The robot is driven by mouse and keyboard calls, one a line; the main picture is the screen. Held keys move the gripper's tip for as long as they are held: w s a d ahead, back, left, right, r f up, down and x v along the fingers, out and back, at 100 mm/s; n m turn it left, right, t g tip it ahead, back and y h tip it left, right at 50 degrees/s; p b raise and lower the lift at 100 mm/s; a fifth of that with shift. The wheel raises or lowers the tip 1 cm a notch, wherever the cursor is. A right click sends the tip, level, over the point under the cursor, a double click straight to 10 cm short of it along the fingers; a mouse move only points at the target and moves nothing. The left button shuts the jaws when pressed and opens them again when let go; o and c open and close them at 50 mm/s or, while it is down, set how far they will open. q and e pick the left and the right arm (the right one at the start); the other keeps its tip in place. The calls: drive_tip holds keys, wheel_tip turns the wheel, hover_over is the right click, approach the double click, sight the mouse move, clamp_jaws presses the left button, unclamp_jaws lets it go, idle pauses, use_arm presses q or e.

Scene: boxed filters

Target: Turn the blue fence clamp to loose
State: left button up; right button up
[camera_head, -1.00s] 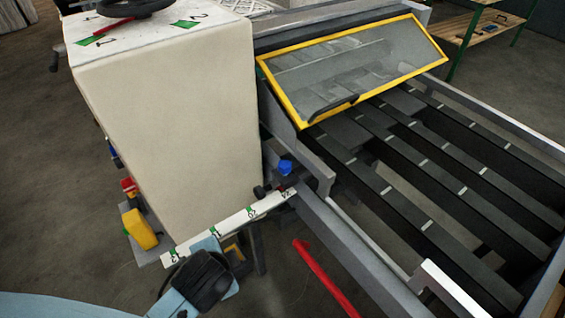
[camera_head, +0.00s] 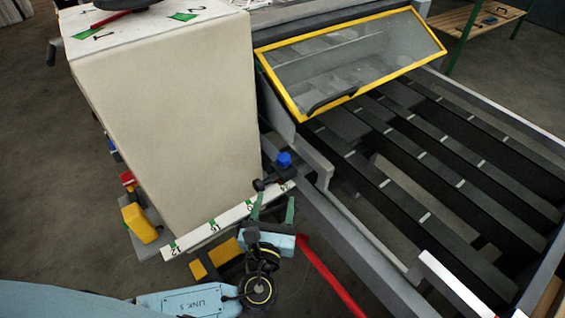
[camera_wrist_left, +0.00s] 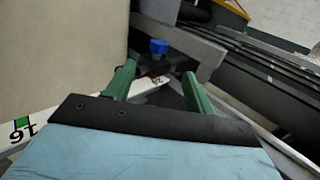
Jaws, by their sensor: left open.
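The blue fence clamp (camera_head: 284,159) is a small blue knob on a dark mount by the machine's inner corner, at the end of the white numbered rail (camera_head: 214,227). In the left wrist view the clamp (camera_wrist_left: 158,47) stands ahead, between and beyond my fingertips. My left gripper (camera_head: 272,204) is open and empty. Its two green fingers (camera_wrist_left: 152,82) point toward the clamp, just short of it and apart from it. My right gripper is not in view.
A big cream machine housing (camera_head: 165,120) stands left of the clamp. A yellow-framed clear guard (camera_head: 350,60) and dark slatted bed (camera_head: 430,160) lie to the right. A red bar (camera_head: 330,275) slants below. A yellow part and red button (camera_head: 128,180) sit at the housing's left.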

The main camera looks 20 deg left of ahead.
sight(283, 163)
use_arm(q)
drive_tip(key=w, duration=0.4)
drive_tip(key=w+a, duration=0.1)
drive_tip(key=w, duration=0.7)
drive_tip(key=shift+w+a, duration=0.25)
drive_tip(key=shift+a, duration=0.1)
